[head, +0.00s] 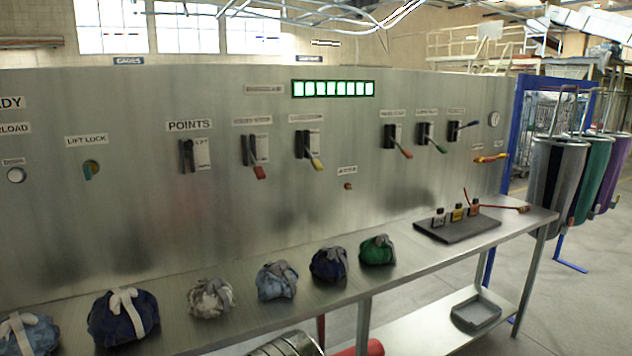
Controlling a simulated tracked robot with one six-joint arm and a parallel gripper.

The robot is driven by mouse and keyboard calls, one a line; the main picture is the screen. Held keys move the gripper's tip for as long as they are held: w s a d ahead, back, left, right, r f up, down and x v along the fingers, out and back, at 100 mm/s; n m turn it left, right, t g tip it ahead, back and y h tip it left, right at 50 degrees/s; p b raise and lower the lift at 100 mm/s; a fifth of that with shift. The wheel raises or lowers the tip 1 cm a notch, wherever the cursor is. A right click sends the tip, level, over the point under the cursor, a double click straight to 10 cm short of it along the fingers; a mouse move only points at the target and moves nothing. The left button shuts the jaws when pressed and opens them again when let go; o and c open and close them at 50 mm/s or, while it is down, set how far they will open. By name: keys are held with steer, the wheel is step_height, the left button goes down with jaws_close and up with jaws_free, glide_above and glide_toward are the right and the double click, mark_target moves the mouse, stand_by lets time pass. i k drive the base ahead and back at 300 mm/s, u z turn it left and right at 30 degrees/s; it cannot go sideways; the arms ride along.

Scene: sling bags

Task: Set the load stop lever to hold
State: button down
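A grey metal panel (330,210) carries a row of levers under small labels. A black lever (186,155) sits under the label POINTS and stands upright. A red-tipped lever (259,172) and a yellow-tipped lever (317,163) slant down in the middle. Further right are another red-tipped lever (406,153) and a green-tipped lever (440,147), both slanting down, and a blue-tipped lever (470,125) angled slightly up. The labels above these are too small to read, so I cannot tell which lever is the load stop. My gripper is not in view.
A metal bench (330,290) runs below the panel, with several tied cloth bundles (210,298) on it. A dark stand (457,228) holds small tagged pieces at its right. Hanging grey (556,175), green and purple bags are beyond the panel's right end.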

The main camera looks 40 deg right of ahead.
mark_target(316, 163)
steer(key=z, duration=0.05)
steer(key=i, duration=1)
steer(key=u, duration=0.05)
